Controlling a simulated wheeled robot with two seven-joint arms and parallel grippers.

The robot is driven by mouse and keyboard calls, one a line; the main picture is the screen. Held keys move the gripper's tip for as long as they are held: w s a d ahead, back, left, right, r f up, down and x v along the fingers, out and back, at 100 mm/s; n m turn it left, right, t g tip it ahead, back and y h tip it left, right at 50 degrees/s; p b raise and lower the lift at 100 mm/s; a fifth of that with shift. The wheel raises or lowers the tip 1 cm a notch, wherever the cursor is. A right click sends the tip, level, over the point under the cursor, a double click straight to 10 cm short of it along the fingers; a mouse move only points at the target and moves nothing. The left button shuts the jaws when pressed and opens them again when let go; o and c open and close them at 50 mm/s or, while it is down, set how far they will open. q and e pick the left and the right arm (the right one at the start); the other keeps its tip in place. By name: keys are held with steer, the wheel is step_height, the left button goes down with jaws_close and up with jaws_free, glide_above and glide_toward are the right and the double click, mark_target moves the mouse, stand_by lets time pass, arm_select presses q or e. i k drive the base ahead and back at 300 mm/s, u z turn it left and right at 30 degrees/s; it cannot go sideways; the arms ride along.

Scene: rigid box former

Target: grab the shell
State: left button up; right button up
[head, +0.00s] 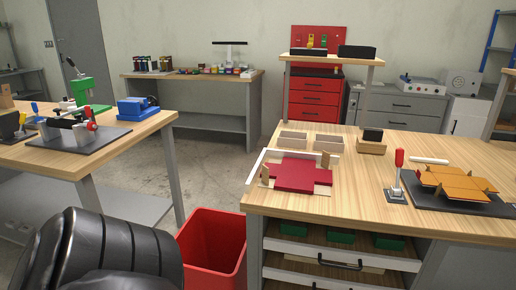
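Two flat blanks could be the shell, and I cannot tell which one is meant. A dark red cross-shaped blank (297,177) lies flat on the right-hand wooden table, within a white-edged frame (255,165). An orange-brown panelled blank (450,180) with some flaps tilted up rests on a dark base plate (425,202) at the table's right. Neither of my grippers is in view; only a black arm link of mine shows at the lower left, well apart from both blanks.
A red-handled toggle clamp (399,168) stands beside the dark plate. Small open trays (328,143) and a wooden block with a black top (371,143) sit behind the red blank. A red bin (213,245) stands between the tables. The left bench (140,130) holds tools.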

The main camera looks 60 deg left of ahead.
mark_target(285, 139)
steer(key=u, duration=1.95)
